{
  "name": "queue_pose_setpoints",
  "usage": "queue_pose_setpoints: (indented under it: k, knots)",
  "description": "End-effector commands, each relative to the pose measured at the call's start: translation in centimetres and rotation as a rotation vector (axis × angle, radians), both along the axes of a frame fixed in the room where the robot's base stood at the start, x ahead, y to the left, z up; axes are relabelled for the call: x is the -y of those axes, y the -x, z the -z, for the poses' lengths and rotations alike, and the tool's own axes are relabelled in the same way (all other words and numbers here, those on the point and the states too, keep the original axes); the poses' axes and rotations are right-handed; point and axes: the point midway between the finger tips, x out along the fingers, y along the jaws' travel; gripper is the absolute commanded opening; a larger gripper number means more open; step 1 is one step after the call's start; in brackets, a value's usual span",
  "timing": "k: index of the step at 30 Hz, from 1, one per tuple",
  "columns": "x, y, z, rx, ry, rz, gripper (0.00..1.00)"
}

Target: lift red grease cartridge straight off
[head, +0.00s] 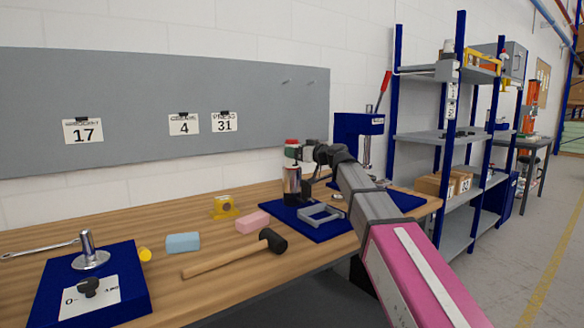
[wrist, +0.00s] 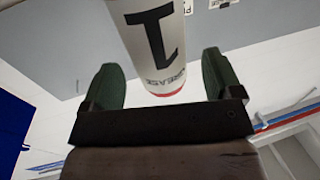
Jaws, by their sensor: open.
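The grease cartridge (wrist: 158,50) fills the top middle of the wrist view. It is white with a large black mark, the word GREASE and a red rim. In the head view a small part with a red top (head: 291,142) shows beside my gripper (head: 308,153), above a dark shiny cylinder (head: 292,183); my gripper partly hides this area. In the wrist view my gripper (wrist: 158,68) is open, with one green finger on each side of the cartridge and gaps showing. I cannot tell how the cartridge is seated below.
A grey frame (head: 321,215) lies on a blue mat (head: 335,232). A mallet (head: 225,258), pink block (head: 252,222), light-blue block (head: 183,242) and yellow device (head: 224,207) lie left of it. A blue press (head: 352,127) stands behind; shelves (head: 440,136) stand right.

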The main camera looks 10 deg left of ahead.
Motion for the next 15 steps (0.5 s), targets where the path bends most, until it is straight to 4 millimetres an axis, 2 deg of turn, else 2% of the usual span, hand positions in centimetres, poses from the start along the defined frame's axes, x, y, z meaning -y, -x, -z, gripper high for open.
queue_pose_setpoints:
  k: [3,6,13,14,15]
  knots:
    - [-1.8,-1.1,0.0,0.000,0.001,-0.001,0.85]
    - [-2.7,-1.5,0.0,0.000,0.001,0.000,0.85]
    - [-2.8,-1.5,0.0,0.000,0.000,0.000,0.85]
    - [-2.8,-1.5,0.0,0.000,0.000,0.000,0.81]
    - [-2.8,-1.5,0.0,0.000,0.000,0.000,0.68]
